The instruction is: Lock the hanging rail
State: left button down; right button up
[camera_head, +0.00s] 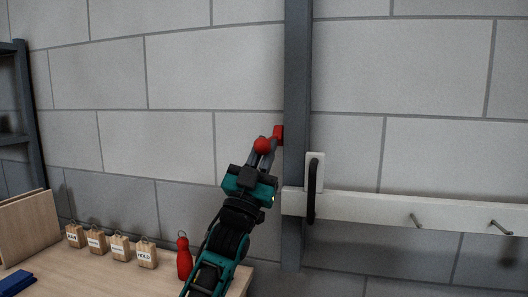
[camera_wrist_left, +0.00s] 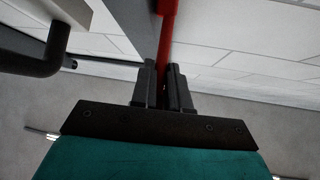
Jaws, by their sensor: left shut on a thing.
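The hanging rail (camera_head: 375,207) is a white horizontal board with metal hooks, running right from a dark grey upright post (camera_head: 297,90). A black handle (camera_head: 312,192) on a white plate stands at its left end. A red lever with a round knob (camera_head: 262,145) sits at the post's left side, above the rail's height; its red shaft also shows in the left wrist view (camera_wrist_left: 167,38). My left gripper (camera_head: 265,155) is shut on the red lever just below the knob, its fingers on both sides of the shaft. My right gripper is not in view.
A wooden bench (camera_head: 238,282) at the lower left carries several labelled wooden blocks with wire loops (camera_head: 120,247), a red bottle-shaped weight (camera_head: 184,260) and a blue object (camera_head: 17,283). A dark shelf frame (camera_head: 28,110) stands far left. The block wall behind is bare.

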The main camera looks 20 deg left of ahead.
pick_arm(q)
jog(key=shift+d+f, duration=0.25)
jog(key=shift+f, duration=0.05)
jog(key=c, duration=1.5)
grip_release()
jog(key=shift+c, duration=0.2)
jog(key=o, duration=0.3)
jog(key=shift+s+r, duration=0.1)
jog(key=shift+r, duration=0.05)
jog(key=o, duration=0.4)
jog(key=shift+r, duration=0.1)
jog(key=shift+o, duration=0.2)
jog(key=shift+a, duration=0.1)
jog(key=v, duration=1.2)
